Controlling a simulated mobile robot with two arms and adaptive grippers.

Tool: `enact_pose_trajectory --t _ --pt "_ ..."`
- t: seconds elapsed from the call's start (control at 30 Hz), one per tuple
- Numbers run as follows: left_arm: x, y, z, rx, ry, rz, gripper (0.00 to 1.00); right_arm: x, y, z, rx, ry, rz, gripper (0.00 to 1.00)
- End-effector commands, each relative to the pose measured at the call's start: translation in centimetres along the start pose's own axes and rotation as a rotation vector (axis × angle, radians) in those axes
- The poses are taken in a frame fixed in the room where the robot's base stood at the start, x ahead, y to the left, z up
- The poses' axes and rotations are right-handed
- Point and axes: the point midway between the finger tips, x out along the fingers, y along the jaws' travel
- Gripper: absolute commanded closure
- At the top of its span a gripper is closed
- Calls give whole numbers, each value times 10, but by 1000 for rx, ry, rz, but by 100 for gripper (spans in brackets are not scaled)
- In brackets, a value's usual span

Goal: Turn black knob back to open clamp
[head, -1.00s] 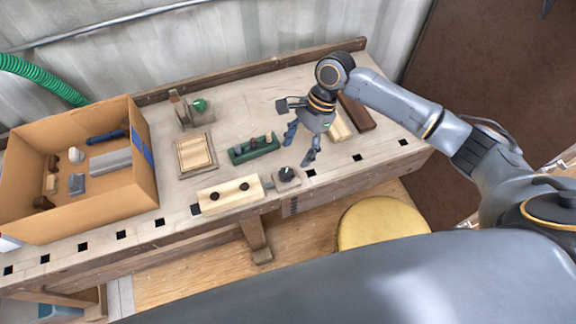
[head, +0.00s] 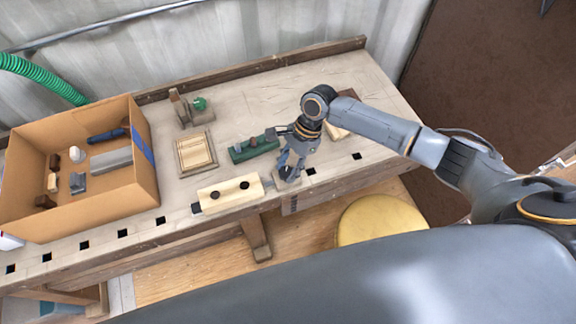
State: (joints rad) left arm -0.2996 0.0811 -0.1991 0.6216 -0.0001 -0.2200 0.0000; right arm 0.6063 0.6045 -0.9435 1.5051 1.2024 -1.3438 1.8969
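The black knob (head: 284,171) sits on a small grey block at the front edge of the workbench, just right of a pale wooden block (head: 229,196) with two dark round holes or knobs on it. My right gripper (head: 289,172) is down at the knob, its fingers partly covering it. The fingers look spread around the knob, but whether they touch it is too small to tell. My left gripper is out of view.
An open cardboard box (head: 150,190) with several items stands at the left. A green holder (head: 243,152) lies just behind the knob. A framed wooden piece (head: 195,153) and a green-balled device (head: 199,104) are farther back. A yellow stool (head: 382,220) stands in front.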

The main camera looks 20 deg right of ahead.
Motion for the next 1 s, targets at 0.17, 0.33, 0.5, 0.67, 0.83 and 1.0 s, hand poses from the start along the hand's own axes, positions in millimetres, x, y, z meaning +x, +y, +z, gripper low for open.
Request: enact_pose_trajectory --t 0.17,0.33,0.5,0.67,0.83,1.0 --pt "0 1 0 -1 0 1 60 0 0 0 0 0 1 94" --pt "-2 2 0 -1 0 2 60 0 0 0 -11 0 7 94" --pt "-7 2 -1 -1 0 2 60 -1 0 1 -61 -1 29 94" --pt "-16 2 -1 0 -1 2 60 -2 0 2 -154 -2 69 94" --pt "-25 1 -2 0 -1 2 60 -2 -2 2 -291 -3 126 94" --pt "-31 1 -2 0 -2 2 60 -1 -2 3 -440 -3 188 94"
